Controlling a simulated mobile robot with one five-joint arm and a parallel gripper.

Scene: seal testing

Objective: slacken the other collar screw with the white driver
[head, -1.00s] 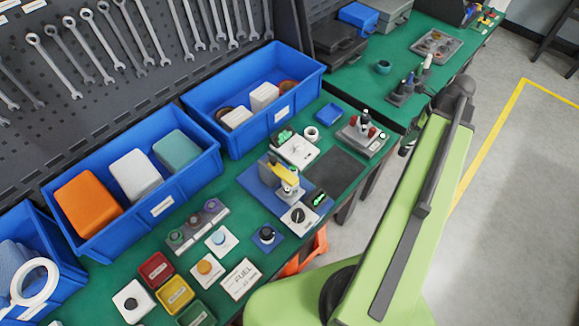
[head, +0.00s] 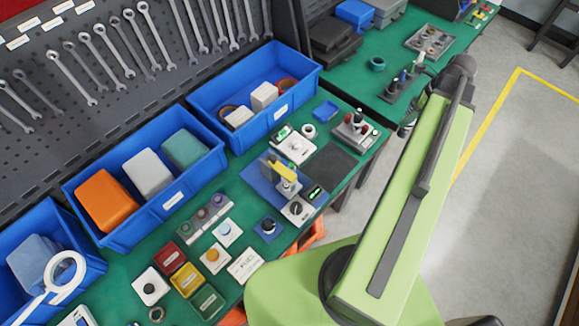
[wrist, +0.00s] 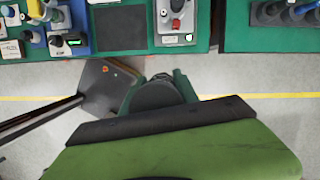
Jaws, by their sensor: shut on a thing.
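A slim white-handled driver (head: 419,58) stands at the driver rack (head: 392,93) on the far bench, next to a blue one. A fixture with a yellow and grey upright (head: 284,172) stands on a blue base on the near bench. It shows at the top left of the wrist view (wrist: 38,10). I cannot make out a collar or its screws. My gripper (wrist: 155,82) shows as dark green parts over the floor, away from both benches. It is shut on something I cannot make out.
Blue bins (head: 150,185) line the back of the near bench. A box with red knobs (head: 356,132) sits near its right end, beside a dark mat (head: 329,163). A dark square-topped thing (wrist: 105,85) stands on the floor left of my gripper. Open floor lies to the right.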

